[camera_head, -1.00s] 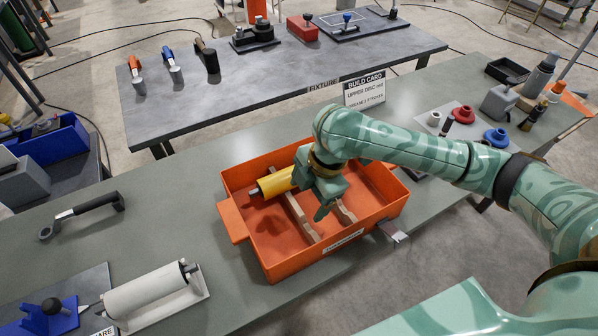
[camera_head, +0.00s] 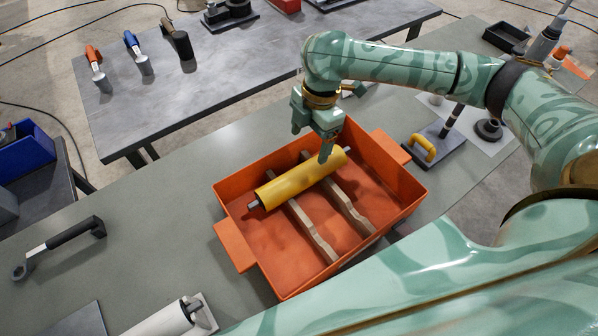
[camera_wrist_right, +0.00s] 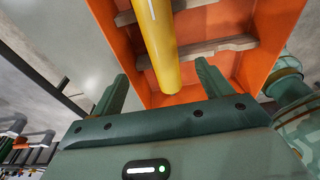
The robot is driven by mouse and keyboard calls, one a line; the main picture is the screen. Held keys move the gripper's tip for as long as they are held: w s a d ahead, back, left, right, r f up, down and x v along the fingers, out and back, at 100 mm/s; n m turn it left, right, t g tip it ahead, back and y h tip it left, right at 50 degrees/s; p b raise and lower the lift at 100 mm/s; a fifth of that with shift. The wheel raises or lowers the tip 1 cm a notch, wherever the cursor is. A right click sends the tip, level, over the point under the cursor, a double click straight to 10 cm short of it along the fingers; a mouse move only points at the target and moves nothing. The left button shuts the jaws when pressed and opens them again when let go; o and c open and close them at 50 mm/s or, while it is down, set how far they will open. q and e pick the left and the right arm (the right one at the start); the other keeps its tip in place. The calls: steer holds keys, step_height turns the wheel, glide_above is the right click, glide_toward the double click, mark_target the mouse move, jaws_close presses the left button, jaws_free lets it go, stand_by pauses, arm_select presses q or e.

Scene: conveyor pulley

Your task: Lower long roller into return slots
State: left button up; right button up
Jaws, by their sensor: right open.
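The long yellow roller (camera_head: 300,180) lies in the orange tray (camera_head: 240,262), across the far part of two pale slotted rails (camera_head: 309,228). Its metal shaft ends stick out at both ends. I cannot tell whether it sits down in slots. My right gripper (camera_head: 326,153) is over the roller's right half, fingers pointing down, and hides part of its back edge. In the right wrist view the roller (camera_wrist_right: 155,35) runs between and beyond the two spread fingers (camera_wrist_right: 163,82), with gaps on both sides; the gripper is open. My left gripper is not in view.
A white roller (camera_head: 165,322) lies on a stand at the front left, near a black-handled wrench (camera_head: 62,248). A yellow-handled block (camera_head: 424,150) and dark round parts (camera_head: 488,128) sit right of the tray.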

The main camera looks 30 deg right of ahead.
mark_target(303, 170)
steer(key=f, duration=0.2)
steer(key=f+b, duration=0.1)
steer(key=f, duration=0.2)
steer(key=a+f+b, duration=0.1)
steer(key=f, duration=0.1)
steer(key=shift+f, duration=0.2)
steer(key=shift+s+a+f+b, duration=0.1)
steer(key=shift+f+b, duration=0.2)
steer(key=shift+f, duration=0.1)
steer(key=f, duration=0.1)
steer(key=f+b, duration=0.1)
steer(key=f, duration=0.1)
steer(key=f+b, duration=0.1)
steer(key=shift+s+a+f, duration=0.15)
steer(key=shift+a+f, duration=0.2)
steer(key=shift+f, duration=0.05)
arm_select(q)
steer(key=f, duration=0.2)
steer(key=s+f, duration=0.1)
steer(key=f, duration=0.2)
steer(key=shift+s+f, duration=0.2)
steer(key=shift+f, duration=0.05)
arm_select(e)
steer(key=shift+r, duration=0.1)
steer(key=shift+c, duration=1.2)
jaws_close()
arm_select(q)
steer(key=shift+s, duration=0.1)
arm_select(e)
steer(key=shift+r, duration=0.15)
